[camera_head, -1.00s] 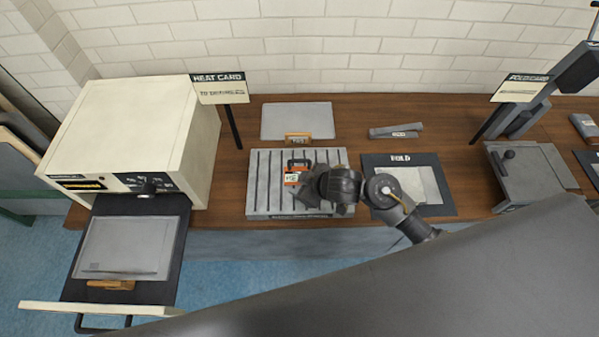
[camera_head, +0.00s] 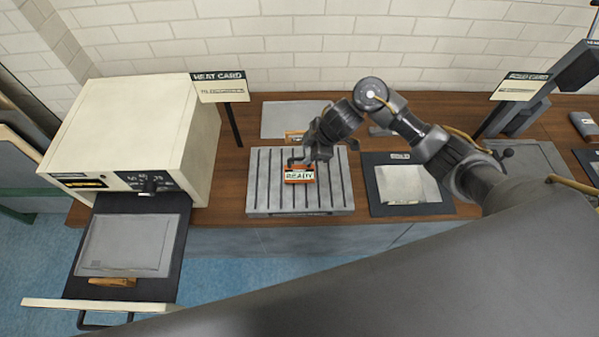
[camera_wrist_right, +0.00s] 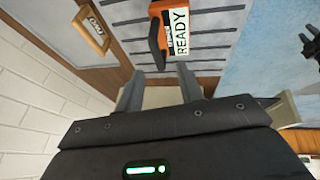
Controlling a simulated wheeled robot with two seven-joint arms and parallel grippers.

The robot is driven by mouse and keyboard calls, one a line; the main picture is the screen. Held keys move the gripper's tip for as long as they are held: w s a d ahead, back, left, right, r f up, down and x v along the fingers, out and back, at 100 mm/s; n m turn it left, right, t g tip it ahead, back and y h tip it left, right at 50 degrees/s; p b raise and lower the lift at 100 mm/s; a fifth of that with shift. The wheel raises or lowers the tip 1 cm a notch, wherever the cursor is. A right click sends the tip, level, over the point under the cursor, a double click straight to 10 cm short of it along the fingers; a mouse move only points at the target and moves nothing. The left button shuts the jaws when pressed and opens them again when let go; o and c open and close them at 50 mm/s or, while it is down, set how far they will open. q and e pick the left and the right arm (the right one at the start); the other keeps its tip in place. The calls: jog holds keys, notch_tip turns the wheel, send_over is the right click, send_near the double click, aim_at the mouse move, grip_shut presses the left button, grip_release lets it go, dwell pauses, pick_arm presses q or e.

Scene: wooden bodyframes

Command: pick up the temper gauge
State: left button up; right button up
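The temper gauge is an orange block with a white READY label and a dark handle (camera_head: 299,176). It rests on the grey slotted plate (camera_head: 262,190) in the head view. In the right wrist view the gauge (camera_wrist_right: 176,30) lies just past the fingertips, with its dark handle towards them. My right gripper (camera_head: 311,153) is just behind the gauge, close to its handle. In the right wrist view its two fingers (camera_wrist_right: 160,70) stand apart with nothing between them. I cannot tell whether a finger touches the handle. My left gripper is not in view.
An oven (camera_head: 140,130) with its tray (camera_head: 75,285) pulled out stands left. A grey sheet (camera_head: 285,118) and a wooden tag (camera_wrist_right: 91,30) lie behind the plate. A dark mat (camera_head: 378,206) with a light sheet lies to its right. A sign post (camera_head: 231,125) stands behind left.

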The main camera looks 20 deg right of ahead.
aim_at(299, 158)
jog(key=shift+w+p+x, duration=0.2)
jog(key=shift+p+x, duration=0.25)
jog(key=shift+x, duration=3.25)
jog(key=shift+r, duration=0.15)
grip_shut()
